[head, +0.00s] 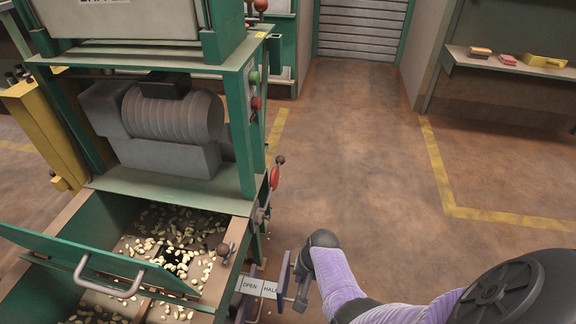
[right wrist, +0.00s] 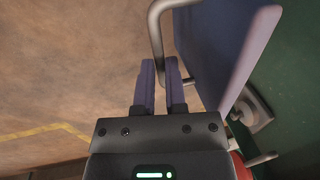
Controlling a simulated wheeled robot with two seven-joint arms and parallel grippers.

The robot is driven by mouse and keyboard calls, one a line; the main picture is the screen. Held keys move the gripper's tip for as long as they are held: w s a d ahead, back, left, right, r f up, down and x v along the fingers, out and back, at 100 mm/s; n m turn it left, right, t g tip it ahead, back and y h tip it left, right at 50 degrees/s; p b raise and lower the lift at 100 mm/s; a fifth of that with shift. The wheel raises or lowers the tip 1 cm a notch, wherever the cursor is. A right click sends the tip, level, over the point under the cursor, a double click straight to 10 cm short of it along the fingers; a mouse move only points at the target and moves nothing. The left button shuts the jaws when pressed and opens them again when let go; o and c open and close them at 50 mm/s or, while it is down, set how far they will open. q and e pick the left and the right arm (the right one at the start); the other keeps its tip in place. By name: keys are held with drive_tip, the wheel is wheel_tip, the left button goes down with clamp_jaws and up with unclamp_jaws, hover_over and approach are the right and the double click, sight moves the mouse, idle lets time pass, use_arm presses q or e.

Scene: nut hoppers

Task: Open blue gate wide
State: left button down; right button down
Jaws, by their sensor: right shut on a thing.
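The blue gate (right wrist: 232,60) shows in the right wrist view as a slate-blue plate with a bent grey metal handle (right wrist: 155,28). In the head view its narrow edge (head: 282,276) shows at the lower right of the machine, beside a label plate (head: 258,288) reading OPEN and HALF. My right gripper (right wrist: 163,72) is shut on the handle, with the bar passing between its fingertips. It also shows in the head view (head: 301,284), small and partly hidden by my wrist. My left gripper is not in view.
A green machine with a grey motor (head: 170,115) stands at left. Below it a bin (head: 228,262) holds many pale nuts, behind a green flap (head: 95,262) with a handle. A red lever (head: 275,178) sits above the gate. The floor (head: 350,150) to the right is clear.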

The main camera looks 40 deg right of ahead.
drive_tip(key=shift+s+d+f, duration=0.1)
drive_tip(key=shift+s+d, duration=0.05)
drive_tip(key=shift+s, duration=0.1)
drive_tip(key=c, duration=0.7)
unclamp_jaws()
drive_tip(key=shift+d, duration=0.1)
use_arm(q)
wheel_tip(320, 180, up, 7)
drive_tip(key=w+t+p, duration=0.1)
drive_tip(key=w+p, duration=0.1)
drive_tip(key=p, duration=0.6)
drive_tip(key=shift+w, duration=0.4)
use_arm(e)
drive_tip(key=r, duration=0.3)
drive_tip(key=s+r, duration=0.1)
drive_tip(key=r, duration=0.2)
drive_tip(key=d+r, duration=0.1)
drive_tip(key=r, duration=0.2)
drive_tip(key=shift+s+r, duration=0.25)
drive_tip(key=shift+r, duration=0.15)
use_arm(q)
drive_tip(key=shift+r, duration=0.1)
